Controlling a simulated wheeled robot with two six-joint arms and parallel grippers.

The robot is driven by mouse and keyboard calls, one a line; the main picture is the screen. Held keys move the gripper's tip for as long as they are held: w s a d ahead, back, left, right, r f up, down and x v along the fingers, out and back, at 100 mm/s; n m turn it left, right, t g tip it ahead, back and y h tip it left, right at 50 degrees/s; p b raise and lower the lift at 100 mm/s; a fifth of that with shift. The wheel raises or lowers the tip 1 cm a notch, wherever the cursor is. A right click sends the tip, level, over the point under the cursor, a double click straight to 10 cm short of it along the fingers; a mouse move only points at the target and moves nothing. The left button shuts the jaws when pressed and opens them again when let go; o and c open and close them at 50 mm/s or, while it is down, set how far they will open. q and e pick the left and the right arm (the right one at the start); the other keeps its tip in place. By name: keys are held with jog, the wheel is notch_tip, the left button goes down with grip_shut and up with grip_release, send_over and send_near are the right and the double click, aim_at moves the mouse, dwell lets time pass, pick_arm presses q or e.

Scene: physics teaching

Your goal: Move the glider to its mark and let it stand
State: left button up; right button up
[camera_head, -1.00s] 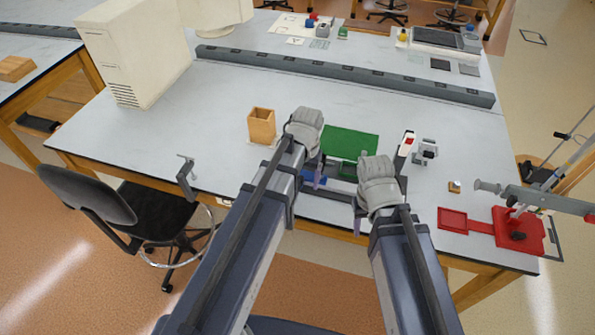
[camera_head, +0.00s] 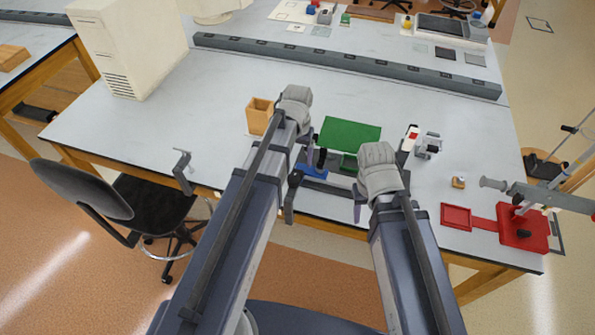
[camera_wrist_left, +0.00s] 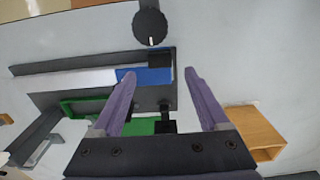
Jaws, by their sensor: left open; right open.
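The glider appears to be the blue block (camera_head: 313,171) on a dark track (camera_head: 328,187) near the table's front edge. In the left wrist view the blue block (camera_wrist_left: 143,76) lies near one end of the track, beside a white strip (camera_wrist_left: 80,80). My left gripper (camera_wrist_left: 160,73) is open, its purple fingers apart with their tips over or near the blue block; contact cannot be told. In the head view my left gripper (camera_head: 299,170) is beside the block. My right gripper (camera_head: 361,198) is open near the track's right part. I cannot make out the mark.
A green board (camera_head: 349,134) lies behind the track. A wooden box (camera_head: 259,117) stands left, also in the left wrist view (camera_wrist_left: 257,138). A dark knob (camera_wrist_left: 150,27) is near the track. A red-based stand (camera_head: 523,230) is at right.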

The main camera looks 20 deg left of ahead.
aim_at(298, 172)
pick_arm(q)
notch_tip(298, 172, down, 6)
jog(key=b, duration=0.5)
jog(key=shift+c, duration=0.3)
grip_shut()
dwell(0.9)
